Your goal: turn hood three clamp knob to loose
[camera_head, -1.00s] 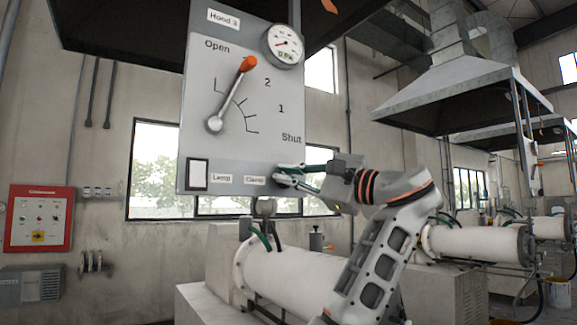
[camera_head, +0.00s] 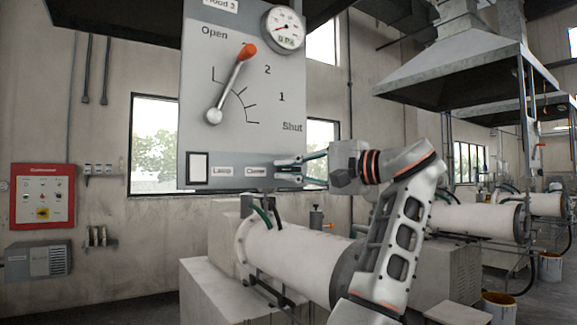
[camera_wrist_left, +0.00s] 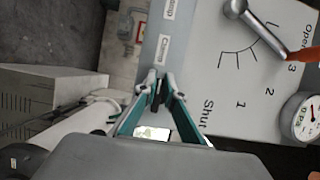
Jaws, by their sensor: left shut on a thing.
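The grey Hood 3 panel (camera_head: 200,125) hangs in front of me with a "Clamp" label (camera_head: 255,171) at its lower right. My left gripper (camera_head: 280,169) is at the panel just right of that label. It is shut on the clamp knob, whose dark body (camera_wrist_left: 158,95) shows between the fingertips in the left wrist view. The fingers hide most of the knob, and I cannot read its setting. My right gripper is in neither view.
The damper lever (camera_head: 231,90) with its orange tip stands above on the panel, near a round gauge (camera_head: 286,29). A white switch (camera_head: 197,167) is at the lower left. A white mill cylinder (camera_head: 295,260) lies below.

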